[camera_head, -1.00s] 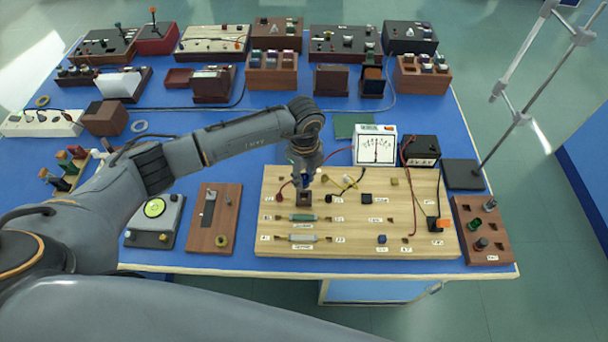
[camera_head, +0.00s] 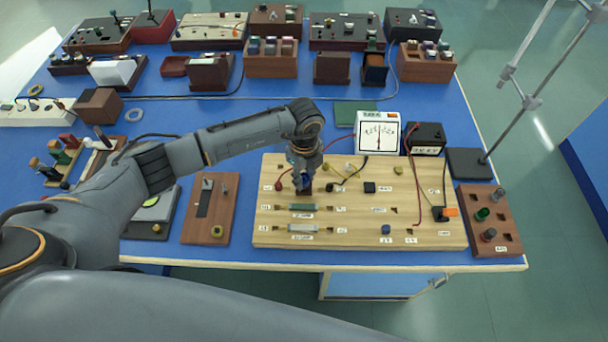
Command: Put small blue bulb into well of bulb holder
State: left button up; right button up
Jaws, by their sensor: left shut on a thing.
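My left gripper (camera_head: 305,178) comes down over the left part of the light wooden circuit board (camera_head: 350,216). It is shut on the small blue bulb (camera_head: 306,183), of which only a little blue shows between the fingers. The bulb holder (camera_head: 304,191), a small dark brown block on the board, is right under the gripper and mostly hidden by it. The well is hidden, so I cannot tell whether the bulb is inside it or just above it. My right gripper is not in view.
A white meter (camera_head: 377,133) and a black box (camera_head: 425,137) stand behind the board. Red, yellow and black wires run across its back. A brown rack (camera_head: 489,219) stands at its right, and a brown switch board (camera_head: 211,209) at its left.

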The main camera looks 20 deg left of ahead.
pick_arm(q)
jog(key=shift+f, duration=0.25)
jog(key=o, duration=1)
jog(key=shift+r, duration=0.1)
notch_tip(320, 180, up, 12)
jog(key=shift+f, duration=0.1)
